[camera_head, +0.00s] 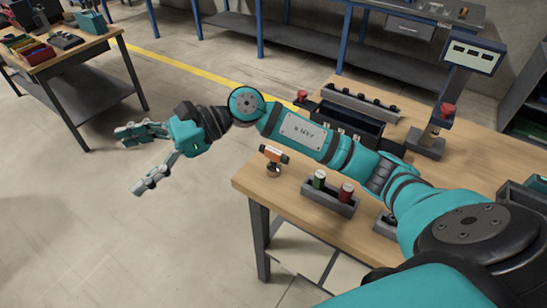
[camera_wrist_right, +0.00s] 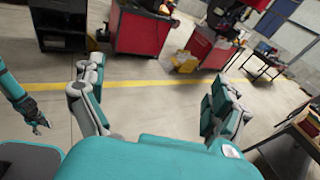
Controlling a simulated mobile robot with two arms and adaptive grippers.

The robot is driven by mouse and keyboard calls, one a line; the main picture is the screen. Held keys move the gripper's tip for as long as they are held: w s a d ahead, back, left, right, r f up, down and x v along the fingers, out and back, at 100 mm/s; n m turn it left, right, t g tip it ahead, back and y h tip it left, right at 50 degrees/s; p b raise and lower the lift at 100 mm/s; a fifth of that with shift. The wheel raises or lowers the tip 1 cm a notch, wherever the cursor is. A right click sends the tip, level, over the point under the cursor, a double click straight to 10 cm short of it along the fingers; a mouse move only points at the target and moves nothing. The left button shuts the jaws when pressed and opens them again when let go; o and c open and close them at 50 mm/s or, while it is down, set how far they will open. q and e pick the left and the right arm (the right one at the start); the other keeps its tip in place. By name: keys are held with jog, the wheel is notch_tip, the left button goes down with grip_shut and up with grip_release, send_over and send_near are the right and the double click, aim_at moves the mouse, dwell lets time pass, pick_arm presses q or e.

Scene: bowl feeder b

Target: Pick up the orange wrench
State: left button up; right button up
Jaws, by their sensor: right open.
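An orange-and-black tool (camera_head: 274,155), which looks like the orange wrench, stands at the near left corner of the wooden table (camera_head: 245,186) in the head view. Its exact shape is too small to tell. My right gripper (camera_head: 130,164) is open and empty, out over the floor to the left of the tool and apart from it. In the right wrist view its two fingers (camera_wrist_right: 155,105) are spread wide with only floor and distant furniture between them. The tool does not show there. My left gripper (camera_wrist_right: 38,124) seems to show small at the left of the wrist view; its jaws are unclear.
A grey holder (camera_head: 330,199) with green and red cylinders stands right of the tool. A dark bin unit (camera_head: 345,118) and a post with a display (camera_head: 472,57) stand behind my right arm. Another table (camera_head: 75,52) is at upper left. Floor below my right gripper is clear.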

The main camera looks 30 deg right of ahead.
jog(key=w+d+f+n+h, duration=0.2)
jog(key=d+f+n+h, duration=0.1)
jog(key=d+h, duration=0.15)
jog(key=n+g+h+p, duration=0.2)
jog(key=h+p, duration=0.1)
jog(key=h, duration=0.9)
send_over(274, 150)
jog(key=f, duration=1)
jog(key=shift+w+d, duration=0.1)
jog(key=shift+d, duration=0.1)
jog(key=shift+f, duration=0.4)
jog(key=shift+a+f+p, duration=0.1)
jog(key=shift+f+p, duration=0.4)
jog(key=shift+p, duration=0.15)
notch_tip(274, 150, down, 4)
jog(key=shift+a+r+p, duration=0.1)
jog(key=shift+r+p, duration=0.1)
jog(key=shift+p, duration=0.75)
jog(key=shift+f, duration=0.45)
jog(key=shift+c, duration=0.3)
jog(key=c, duration=1.3)
